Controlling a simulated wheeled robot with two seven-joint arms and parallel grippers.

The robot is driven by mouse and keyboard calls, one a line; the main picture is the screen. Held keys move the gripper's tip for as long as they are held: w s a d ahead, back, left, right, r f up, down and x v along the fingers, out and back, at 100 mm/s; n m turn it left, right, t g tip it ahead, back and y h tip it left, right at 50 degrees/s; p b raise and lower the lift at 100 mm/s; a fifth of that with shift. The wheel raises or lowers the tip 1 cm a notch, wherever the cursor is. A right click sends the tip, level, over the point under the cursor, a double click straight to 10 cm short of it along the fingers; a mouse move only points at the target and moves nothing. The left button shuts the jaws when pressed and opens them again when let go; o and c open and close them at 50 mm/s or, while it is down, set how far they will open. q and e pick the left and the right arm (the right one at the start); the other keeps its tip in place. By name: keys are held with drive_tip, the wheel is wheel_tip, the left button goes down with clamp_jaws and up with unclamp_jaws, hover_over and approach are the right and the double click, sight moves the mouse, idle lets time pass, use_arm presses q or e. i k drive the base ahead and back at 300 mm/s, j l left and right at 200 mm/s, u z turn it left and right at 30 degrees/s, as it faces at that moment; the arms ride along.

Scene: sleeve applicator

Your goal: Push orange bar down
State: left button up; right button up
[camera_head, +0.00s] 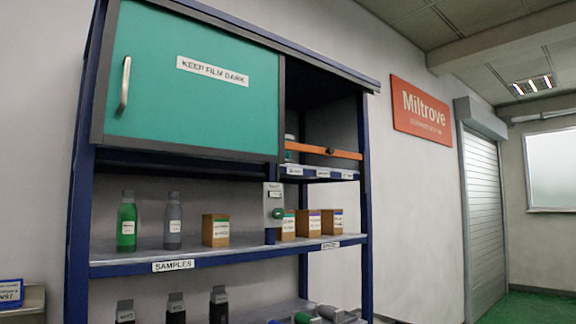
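An orange bar (323,150) lies across the front of the small open compartment at the upper right of the blue shelf rack. It has a small dark piece near its middle. Its left end meets the post beside the green door, and its right end reaches the right post. Part of a bottle (289,147) shows behind its left end. Neither of my grippers is in view.
A teal door (195,85) with a metal handle covers the upper left of the rack. A grey box with a green knob (275,205) hangs below the compartment. Bottles and small boxes stand on the middle shelf (130,262). The wall and a shutter door (484,215) lie to the right.

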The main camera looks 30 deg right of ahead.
sight(330, 151)
drive_tip(key=i+l, duration=0.15)
drive_tip(key=l, duration=0.5)
drive_tip(key=i+l+u, duration=0.1)
drive_tip(key=l, duration=0.55)
drive_tip(key=i+l, duration=0.1)
drive_tip(key=l, duration=0.55)
drive_tip(key=i+l+u, duration=0.1)
drive_tip(key=l, duration=0.55)
